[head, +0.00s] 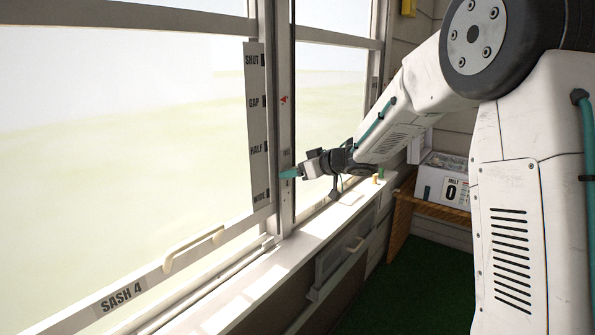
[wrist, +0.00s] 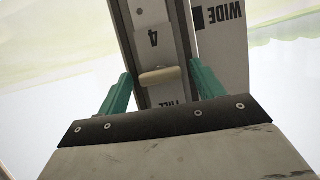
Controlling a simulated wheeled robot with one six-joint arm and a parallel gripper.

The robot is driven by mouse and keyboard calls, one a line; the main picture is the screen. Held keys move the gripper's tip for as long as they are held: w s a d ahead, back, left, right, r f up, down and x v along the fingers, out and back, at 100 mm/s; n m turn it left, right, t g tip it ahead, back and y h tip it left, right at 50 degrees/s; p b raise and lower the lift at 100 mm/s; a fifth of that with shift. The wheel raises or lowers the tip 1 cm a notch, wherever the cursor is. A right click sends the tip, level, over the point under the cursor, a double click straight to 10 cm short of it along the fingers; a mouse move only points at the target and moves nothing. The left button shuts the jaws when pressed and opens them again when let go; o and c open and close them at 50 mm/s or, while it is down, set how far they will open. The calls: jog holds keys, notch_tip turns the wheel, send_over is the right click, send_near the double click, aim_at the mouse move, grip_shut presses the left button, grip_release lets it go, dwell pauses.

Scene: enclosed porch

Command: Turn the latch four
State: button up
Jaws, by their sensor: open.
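In the wrist view a short cream latch lever (wrist: 160,76) lies crosswise on a grey window post (wrist: 150,15), below a plate marked 4. My gripper (wrist: 160,69) is open, with one teal finger to each side of the lever; I cannot tell whether either touches it. Part of a label below the lever is cut off by my gripper's body. In the head view my gripper (head: 287,173) is at the post (head: 286,110) between two windows, and the lever is not clearly seen there.
Sash 4 (head: 72,313) has a cream handle (head: 194,249) on its bottom rail. A strip (head: 254,125) beside the post reads SHUT, GAP, HALF, WIDE. The white sill (head: 250,290) runs below my gripper. A box marked 0 (head: 440,185) sits on a wooden shelf at right.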

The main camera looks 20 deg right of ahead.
jog(key=v, duration=0.7)
jog(key=shift+s+d, duration=0.25)
jog(key=shift+s, duration=0.05)
